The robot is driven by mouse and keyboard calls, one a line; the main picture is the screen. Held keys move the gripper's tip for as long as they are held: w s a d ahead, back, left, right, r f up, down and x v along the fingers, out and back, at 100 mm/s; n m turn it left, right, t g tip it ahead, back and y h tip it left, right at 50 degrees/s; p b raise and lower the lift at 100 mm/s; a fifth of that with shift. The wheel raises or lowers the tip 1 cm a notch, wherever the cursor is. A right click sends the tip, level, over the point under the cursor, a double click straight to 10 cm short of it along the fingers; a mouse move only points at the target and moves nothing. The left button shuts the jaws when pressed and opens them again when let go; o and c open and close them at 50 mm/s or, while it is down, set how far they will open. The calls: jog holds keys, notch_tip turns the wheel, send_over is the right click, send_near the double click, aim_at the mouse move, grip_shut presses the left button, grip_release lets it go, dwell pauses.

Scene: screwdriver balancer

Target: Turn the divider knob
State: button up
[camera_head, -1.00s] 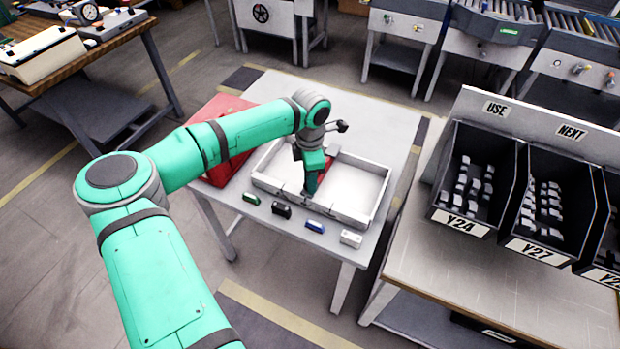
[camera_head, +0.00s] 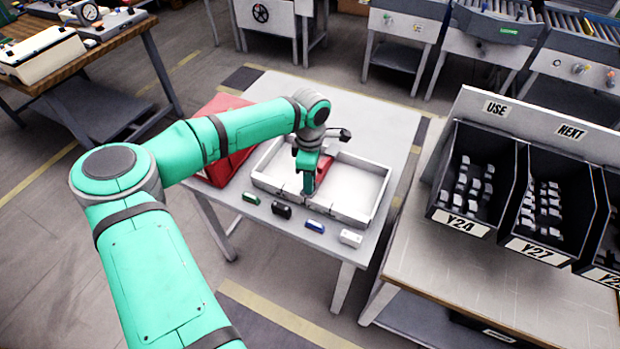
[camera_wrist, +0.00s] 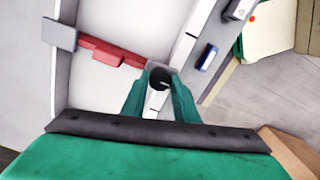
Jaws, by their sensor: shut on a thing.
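The white tray (camera_head: 378,206) lies on the light table, with a red divider (camera_head: 325,162) inside it, partly hidden by my gripper. My gripper (camera_head: 308,192) points down at the tray's near wall. In the wrist view, the dark round divider knob (camera_wrist: 160,76) sits between the two green fingertips (camera_wrist: 160,92). My gripper is shut on it. The red divider (camera_wrist: 112,54) runs from beside the knob toward the upper left, across the tray. The knob is hidden in the head view, and I cannot tell its angle.
Small green (camera_head: 250,198), black (camera_head: 282,210), blue (camera_head: 315,226) and white (camera_head: 350,238) pieces lie along the table's near edge. A red case (camera_head: 225,165) stands left of the tray. Black bins (camera_head: 473,180) stand on the bench at right. The table behind the tray is clear.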

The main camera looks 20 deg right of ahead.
jog(key=o, duration=1.1)
jog(key=shift+c, duration=0.2)
notch_tip(320, 180, up, 11)
jog(key=shift+f, duration=0.1)
